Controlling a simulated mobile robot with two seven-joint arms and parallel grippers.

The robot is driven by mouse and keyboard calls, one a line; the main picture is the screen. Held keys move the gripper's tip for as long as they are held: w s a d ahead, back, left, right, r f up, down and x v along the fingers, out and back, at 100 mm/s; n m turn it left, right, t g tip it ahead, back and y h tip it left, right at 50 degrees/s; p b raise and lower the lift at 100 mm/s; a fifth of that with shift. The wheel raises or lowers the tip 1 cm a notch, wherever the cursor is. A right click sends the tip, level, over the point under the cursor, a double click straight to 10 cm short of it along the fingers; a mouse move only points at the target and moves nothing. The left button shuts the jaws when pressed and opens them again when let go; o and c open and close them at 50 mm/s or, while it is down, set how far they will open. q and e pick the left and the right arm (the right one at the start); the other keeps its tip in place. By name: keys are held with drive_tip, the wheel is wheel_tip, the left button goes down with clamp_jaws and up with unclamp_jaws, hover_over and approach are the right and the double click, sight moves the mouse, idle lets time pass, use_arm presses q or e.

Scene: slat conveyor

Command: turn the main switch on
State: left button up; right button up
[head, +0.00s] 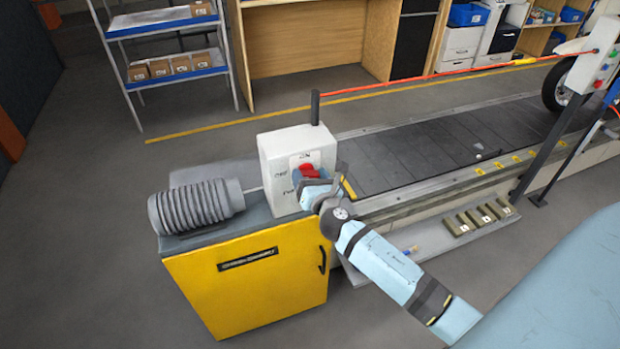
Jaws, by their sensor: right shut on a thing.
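The main switch is a red rotary handle (309,171) on the front of a white box (272,154), with an ON label above it and further lettering to its left. The box stands on top of a yellow cabinet (245,290). My right gripper (309,182) is at the box front, shut on the red handle, and its fingers hide part of it. The handle's exact angle is hard to tell behind the fingers. My left gripper is not in view.
A grey ribbed cylinder (195,205) lies on the cabinet, left of the box. The slat conveyor (430,150) runs off to the right. A dark post (315,108) rises behind the box. Grey floor (80,250) is open at left.

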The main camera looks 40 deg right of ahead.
drive_tip(key=m+b, duration=0.1)
drive_tip(key=m, duration=0.2)
drive_tip(key=shift+m, duration=0.4)
drive_tip(key=m, duration=0.3)
drive_tip(key=shift+m+b, duration=0.3)
drive_tip(key=shift+b, duration=0.05)
drive_tip(key=m, duration=0.3)
drive_tip(key=shift+m, duration=0.3)
drive_tip(key=shift+m+b, duration=0.3)
drive_tip(key=shift+m, duration=1.6)
drive_tip(key=o, duration=0.9)
drive_tip(key=shift+o, duration=0.2)
drive_tip(key=shift+s, duration=0.1)
